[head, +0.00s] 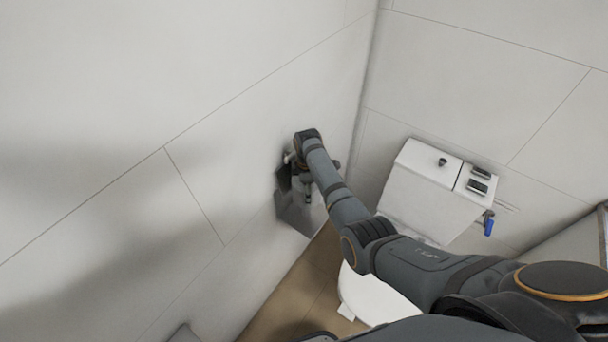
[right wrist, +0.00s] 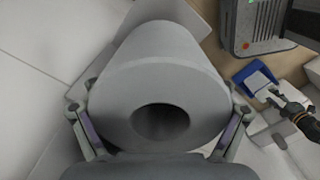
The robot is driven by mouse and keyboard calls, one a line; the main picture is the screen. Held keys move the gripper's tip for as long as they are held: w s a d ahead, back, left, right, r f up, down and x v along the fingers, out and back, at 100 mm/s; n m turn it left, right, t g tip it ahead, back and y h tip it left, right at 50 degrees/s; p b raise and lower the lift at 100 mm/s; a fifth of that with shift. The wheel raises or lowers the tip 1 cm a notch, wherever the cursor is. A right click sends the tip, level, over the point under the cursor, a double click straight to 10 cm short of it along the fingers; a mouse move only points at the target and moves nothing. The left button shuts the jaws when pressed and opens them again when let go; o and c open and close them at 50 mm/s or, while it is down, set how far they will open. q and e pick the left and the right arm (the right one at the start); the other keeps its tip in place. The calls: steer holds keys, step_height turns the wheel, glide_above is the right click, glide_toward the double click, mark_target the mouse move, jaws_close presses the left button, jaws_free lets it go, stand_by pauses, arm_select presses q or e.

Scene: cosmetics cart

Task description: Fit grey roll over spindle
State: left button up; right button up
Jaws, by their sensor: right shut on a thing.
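The grey roll (right wrist: 165,65) fills the middle of the right wrist view, with the dark hole at its near end facing the camera. My right gripper (right wrist: 160,115) has a finger on each side of it and is shut on it. In the head view my right arm reaches to the left wall, and the right gripper (head: 302,178) is small and partly hidden by its own wrist. A grey metal wall piece (head: 298,214) shows just below it. I cannot make out the spindle.
A white toilet with its tank (head: 425,185) stands right of the arm, its bowl (head: 372,296) below. The tiled left wall (head: 150,120) is close to the right gripper. A blue item (right wrist: 256,76) lies beyond the roll in the wrist view.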

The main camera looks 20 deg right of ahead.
mark_target(308, 222)
steer(key=shift+f, duration=0.45)
steer(key=shift+s+f+b, duration=0.1)
steer(key=shift+f+b, duration=0.15)
steer(key=shift+b, duration=0.05)
steer(key=shift+f+b, duration=1.9)
steer(key=shift+f, duration=0.85)
arm_select(q)
step_height(308, 222, down, 6)
steer(key=s+b, duration=0.1)
steer(key=s, duration=0.1)
steer(key=shift+a, duration=0.3)
arm_select(e)
steer(key=shift+f, duration=1.05)
arm_select(q)
steer(key=shift+w+f+b, duration=0.1)
steer(key=shift+f+b, duration=0.9)
steer(key=shift+b, duration=0.2)
arm_select(e)
steer(key=shift+f, duration=1.45)
steer(key=o, duration=1)
